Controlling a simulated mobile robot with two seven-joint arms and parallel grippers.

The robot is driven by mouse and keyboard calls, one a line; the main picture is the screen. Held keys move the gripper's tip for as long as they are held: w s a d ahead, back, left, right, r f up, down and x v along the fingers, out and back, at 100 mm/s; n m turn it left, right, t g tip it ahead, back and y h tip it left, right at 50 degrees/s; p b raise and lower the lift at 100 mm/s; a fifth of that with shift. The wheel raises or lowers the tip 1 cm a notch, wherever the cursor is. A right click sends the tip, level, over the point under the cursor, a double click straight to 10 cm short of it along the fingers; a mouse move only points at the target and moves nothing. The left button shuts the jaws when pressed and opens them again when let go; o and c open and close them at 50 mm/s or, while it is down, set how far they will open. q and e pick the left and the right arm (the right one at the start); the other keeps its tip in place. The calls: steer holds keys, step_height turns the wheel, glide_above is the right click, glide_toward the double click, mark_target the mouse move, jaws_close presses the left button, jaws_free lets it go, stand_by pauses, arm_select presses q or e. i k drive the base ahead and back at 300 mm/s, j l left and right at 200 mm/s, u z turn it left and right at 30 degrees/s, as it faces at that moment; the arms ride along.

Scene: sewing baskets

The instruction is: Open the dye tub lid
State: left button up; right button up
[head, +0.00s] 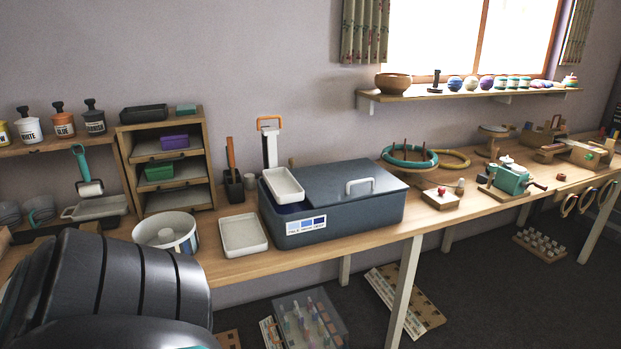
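The dye tub (355,217) is a blue-grey box on the wooden bench, with a label of blue shades on its front. Its flat grey lid (330,181) lies down over the middle and right of the top. A white bar handle (360,185) stands on the lid toward the right. A white tray (284,186) sits at the tub's left end, where a dark blue strip shows beside it. Part of my own dark arm fills the lower left, well short of the tub. Neither gripper shows, and nothing is seen touching the lid or handle.
A second white tray (243,236) and a round white pot (166,232) stand left of the tub. An orange-handled tool (270,145) rises behind it. Teal and yellow hoops (408,156) and a small wooden block (440,199) lie to the right. The wall is close behind.

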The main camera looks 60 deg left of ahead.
mark_target(325, 185)
steer(key=u, duration=1.75)
steer(key=i+l+u, duration=0.15)
steer(key=u, duration=0.3)
steer(key=i+l+u, duration=0.1)
steer(key=l+u, duration=0.2)
steer(key=u, duration=0.15)
steer(key=i+l+u, duration=0.2)
steer(key=l, duration=0.25)
steer(key=l+u, duration=0.2)
steer(key=l, duration=0.2)
steer(key=i+l, duration=0.1)
steer(key=l, duration=0.6)
steer(key=i+l+u, duration=0.1)
steer(key=l, duration=0.6)
steer(key=i+l, duration=0.1)
steer(key=l, duration=0.6)
steer(key=i+j, duration=0.3)
steer(key=j, duration=0.2)
